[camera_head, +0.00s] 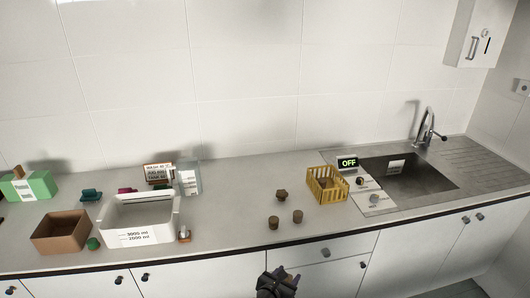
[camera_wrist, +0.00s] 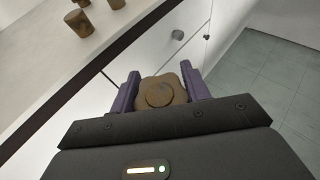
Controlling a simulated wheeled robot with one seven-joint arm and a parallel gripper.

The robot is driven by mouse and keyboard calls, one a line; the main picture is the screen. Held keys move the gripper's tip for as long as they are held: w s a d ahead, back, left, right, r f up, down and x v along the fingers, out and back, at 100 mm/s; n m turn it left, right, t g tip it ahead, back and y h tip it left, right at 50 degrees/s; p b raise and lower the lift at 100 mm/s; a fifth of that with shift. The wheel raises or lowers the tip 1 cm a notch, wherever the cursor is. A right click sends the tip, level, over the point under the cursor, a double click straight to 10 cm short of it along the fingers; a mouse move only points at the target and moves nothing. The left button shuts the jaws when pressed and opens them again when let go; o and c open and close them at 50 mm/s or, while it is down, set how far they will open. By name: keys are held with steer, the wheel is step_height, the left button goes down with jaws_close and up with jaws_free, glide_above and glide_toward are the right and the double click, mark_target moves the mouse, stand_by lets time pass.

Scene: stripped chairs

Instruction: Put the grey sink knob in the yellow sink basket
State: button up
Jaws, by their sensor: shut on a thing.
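My gripper (camera_head: 280,277) is low in front of the counter's front edge in the head view. In the wrist view my gripper (camera_wrist: 162,82) has its purple fingers shut on a brown, round-topped knob (camera_wrist: 160,94). That knob is hard to make out in the head view. The yellow sink basket (camera_head: 326,186) stands on the counter just left of the sink, up and right of my gripper, and looks empty. A small greyish knob (camera_head: 374,198) sits on the white panel right of the basket; I cannot tell if it is the grey sink knob.
Three brown knobs (camera_head: 282,195) stand on the counter left of the basket. A white tub (camera_head: 140,228) and a brown box (camera_head: 61,232) stand further left. The sink (camera_head: 412,177) with its tap is at the right. Cabinet fronts (camera_head: 215,278) with handles lie below the counter.

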steer(key=d+n+t+y, duration=0.2)
steer(key=d+n+y, duration=0.4)
steer(key=d, duration=0.9)
steer(key=shift+w+r+y, duration=0.35)
steer(key=shift+w+y, duration=0.1)
steer(key=shift+y, duration=0.05)
steer(key=shift+d, duration=0.15)
steer(key=s+a+f, duration=0.4)
steer(key=a+f, duration=0.1)
steer(key=a, duration=0.2)
steer(key=shift+s+f, duration=0.15)
steer(key=shift+f, duration=0.1)
steer(key=shift+a, duration=0.1)
